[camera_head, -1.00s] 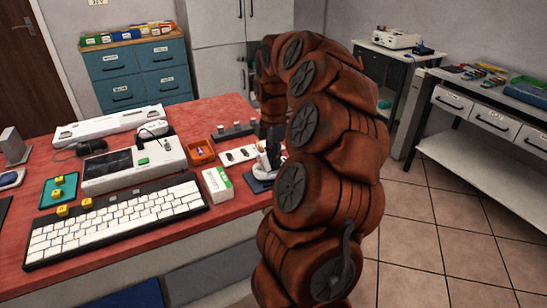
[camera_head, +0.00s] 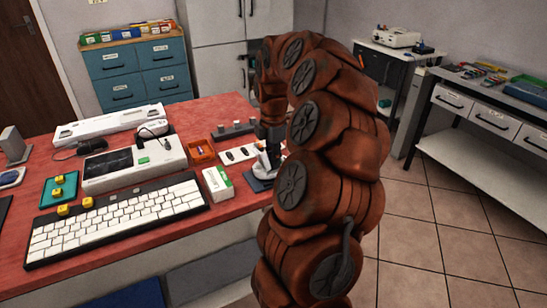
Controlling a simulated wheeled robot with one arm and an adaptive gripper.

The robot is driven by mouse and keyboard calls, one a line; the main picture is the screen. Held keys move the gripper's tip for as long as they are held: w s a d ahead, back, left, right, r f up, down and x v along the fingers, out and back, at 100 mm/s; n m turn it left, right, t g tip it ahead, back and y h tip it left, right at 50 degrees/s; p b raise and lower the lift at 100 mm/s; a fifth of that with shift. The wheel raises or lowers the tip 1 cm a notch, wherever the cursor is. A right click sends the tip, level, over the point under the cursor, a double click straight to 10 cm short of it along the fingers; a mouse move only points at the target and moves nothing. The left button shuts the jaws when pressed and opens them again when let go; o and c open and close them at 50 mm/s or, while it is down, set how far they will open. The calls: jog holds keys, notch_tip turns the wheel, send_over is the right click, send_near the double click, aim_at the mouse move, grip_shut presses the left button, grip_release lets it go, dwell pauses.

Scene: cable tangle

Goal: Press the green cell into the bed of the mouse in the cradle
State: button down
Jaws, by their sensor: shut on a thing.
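My gripper (camera_head: 268,134) points down at the right end of the red table, just above a white mouse (camera_head: 263,163). The mouse appears tilted up in a dark cradle (camera_head: 259,184). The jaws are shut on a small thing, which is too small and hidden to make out. I cannot tell whether it touches the mouse bed. My arm covers the right side of the cradle. No green cell shows clearly.
A white and green box (camera_head: 217,184) stands just left of the cradle. An orange tray (camera_head: 201,151) and a white strip with dark spots (camera_head: 238,154) lie behind it. A keyboard (camera_head: 117,219) and a white device (camera_head: 135,165) fill the left.

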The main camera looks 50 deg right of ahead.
jog(key=shift+f, duration=0.3)
dwell(0.4)
jog(key=c, duration=1.4)
grip_release()
jog(key=shift+r, duration=0.15)
jog(key=shift+r+p, duration=1.2)
jog(key=shift+r, duration=0.45)
jog(key=shift+o, duration=0.3)
jog(key=o, duration=0.5)
